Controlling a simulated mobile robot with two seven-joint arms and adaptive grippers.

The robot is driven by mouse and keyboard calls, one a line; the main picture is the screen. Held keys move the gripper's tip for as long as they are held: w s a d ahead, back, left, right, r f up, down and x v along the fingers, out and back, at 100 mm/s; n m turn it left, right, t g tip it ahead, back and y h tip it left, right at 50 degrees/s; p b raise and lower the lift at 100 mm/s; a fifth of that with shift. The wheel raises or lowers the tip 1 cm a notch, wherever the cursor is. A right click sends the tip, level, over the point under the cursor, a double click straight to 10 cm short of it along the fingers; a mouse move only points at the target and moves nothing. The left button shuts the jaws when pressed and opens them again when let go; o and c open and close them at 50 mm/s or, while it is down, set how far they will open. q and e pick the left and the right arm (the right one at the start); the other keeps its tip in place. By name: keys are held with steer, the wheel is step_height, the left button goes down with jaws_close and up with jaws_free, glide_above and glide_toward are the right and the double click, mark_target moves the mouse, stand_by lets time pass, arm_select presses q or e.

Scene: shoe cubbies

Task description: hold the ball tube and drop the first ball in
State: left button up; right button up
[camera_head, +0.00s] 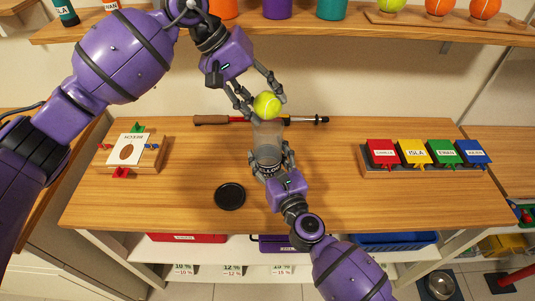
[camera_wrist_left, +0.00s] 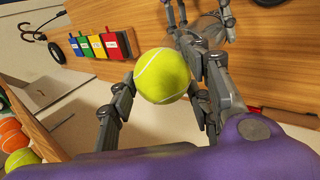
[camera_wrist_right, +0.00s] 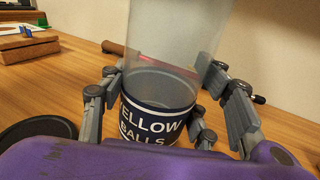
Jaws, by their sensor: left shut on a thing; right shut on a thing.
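A clear ball tube (camera_head: 268,138) stands upright on the table, with a dark label reading "YELLOW BALLS" in the right wrist view (camera_wrist_right: 155,122). My right gripper (camera_head: 271,160) is shut around its lower part. The tube looks empty in the right wrist view. My left gripper (camera_head: 258,97) is shut on a yellow-green tennis ball (camera_head: 267,104), also large in the left wrist view (camera_wrist_left: 162,76). The ball appears just above the tube's open top in the head view. The exact gap is hard to tell. A black round lid (camera_head: 230,196) lies on the table left of the tube.
A red-and-black racket-like rod (camera_head: 212,120) lies behind the tube. A wooden block with a card (camera_head: 128,150) stands at left; coloured labelled boxes (camera_head: 414,153) stand at right. A shelf (camera_head: 350,33) above holds cups and a rack with a yellow ball (camera_head: 391,5) and orange balls (camera_head: 438,6).

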arm_select(q)
steer(key=shift+f, duration=0.7)
steer(key=o, duration=1.2)
steer(key=shift+o, duration=0.2)
steer(key=v, duration=1.2)
arm_select(e)
steer(key=o, duration=1.3)
steer(key=shift+c, duration=0.2)
